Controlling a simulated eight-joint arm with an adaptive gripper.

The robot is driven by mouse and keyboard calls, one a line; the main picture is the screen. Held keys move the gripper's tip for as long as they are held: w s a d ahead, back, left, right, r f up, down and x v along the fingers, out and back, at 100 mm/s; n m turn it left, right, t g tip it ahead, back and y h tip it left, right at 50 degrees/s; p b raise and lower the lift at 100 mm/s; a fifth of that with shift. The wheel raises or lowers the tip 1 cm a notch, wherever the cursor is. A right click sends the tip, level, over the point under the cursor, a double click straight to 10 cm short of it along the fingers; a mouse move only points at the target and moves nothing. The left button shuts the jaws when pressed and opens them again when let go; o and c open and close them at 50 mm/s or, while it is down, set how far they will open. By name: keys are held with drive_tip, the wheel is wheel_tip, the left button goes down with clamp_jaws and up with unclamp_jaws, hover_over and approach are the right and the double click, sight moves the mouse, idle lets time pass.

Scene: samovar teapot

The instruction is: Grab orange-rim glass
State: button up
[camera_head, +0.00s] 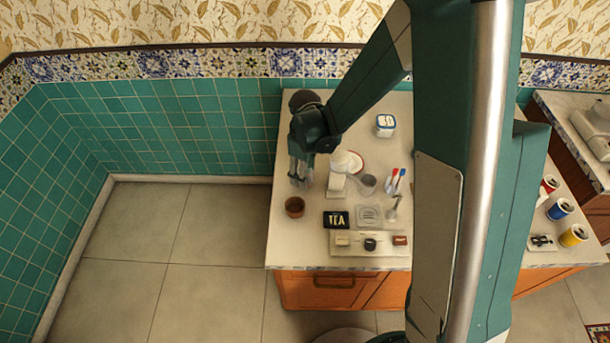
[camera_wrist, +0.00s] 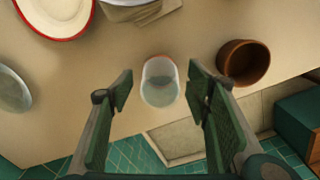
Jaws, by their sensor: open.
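A clear glass with a faint reddish-orange rim (camera_wrist: 160,82) stands on the counter, between my gripper's two fingers in the wrist view. My gripper (camera_wrist: 158,88) is open, with a gap visible on each side of the glass. The wrist view does not clearly show how far above the glass the fingertips are. In the head view my gripper (camera_head: 301,172) points down over the counter's left part. The glass is hard to make out there among the fingers.
A brown pot (camera_wrist: 245,62) stands close to the right finger and also shows in the head view (camera_head: 294,207). A red-rimmed plate (camera_wrist: 60,32) and another glass vessel (camera_wrist: 12,92) are at left.

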drive_tip(key=shift+f, duration=0.55)
drive_tip(key=c, duration=1)
